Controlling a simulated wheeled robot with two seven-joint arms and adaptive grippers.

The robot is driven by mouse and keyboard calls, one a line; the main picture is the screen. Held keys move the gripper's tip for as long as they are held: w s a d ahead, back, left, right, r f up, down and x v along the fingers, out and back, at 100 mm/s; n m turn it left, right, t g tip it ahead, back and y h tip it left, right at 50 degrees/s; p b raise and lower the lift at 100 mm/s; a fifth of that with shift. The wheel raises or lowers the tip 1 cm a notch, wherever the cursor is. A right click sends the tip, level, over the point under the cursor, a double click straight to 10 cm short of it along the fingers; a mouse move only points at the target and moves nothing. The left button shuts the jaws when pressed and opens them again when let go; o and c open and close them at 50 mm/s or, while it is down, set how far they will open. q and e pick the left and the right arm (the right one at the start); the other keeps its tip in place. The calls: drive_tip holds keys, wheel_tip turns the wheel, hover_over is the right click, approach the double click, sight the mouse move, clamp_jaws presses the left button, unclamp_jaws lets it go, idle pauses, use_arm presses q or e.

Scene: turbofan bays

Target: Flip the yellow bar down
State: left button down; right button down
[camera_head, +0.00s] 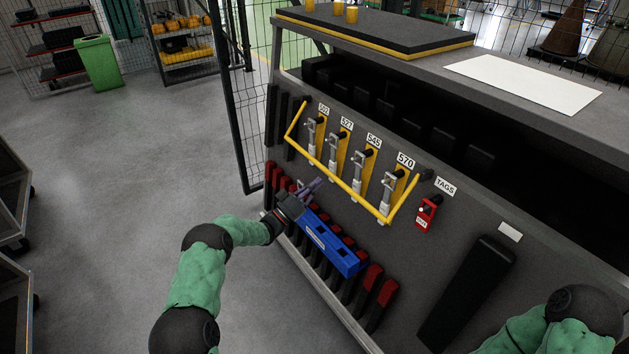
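The yellow bar (345,184) is a U-shaped rail on the front panel of the workbench. Its long side runs across the front of a row of hanging tools, and its short ends go back up to the panel at left and right. My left gripper (316,186) is just below the bar's left half, fingers pointing up toward it. I cannot tell whether the fingertips touch the bar, or how far they are apart. My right arm (560,325) shows at the bottom right; its gripper is out of view.
Silver tools (357,186) hang on yellow backings labelled 502, 527, 545 and 570. A red tag holder (427,213) is right of the bar. A blue piece (328,246) lies beside my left wrist, before red-and-black handles (368,287). Open floor (120,170) is at left.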

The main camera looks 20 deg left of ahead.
use_arm(q)
wheel_tip(320, 180, down, 7)
drive_tip(key=shift+f+p, duration=0.2)
drive_tip(key=shift+p, duration=0.25)
drive_tip(key=shift+w, duration=0.1)
idle(0.4)
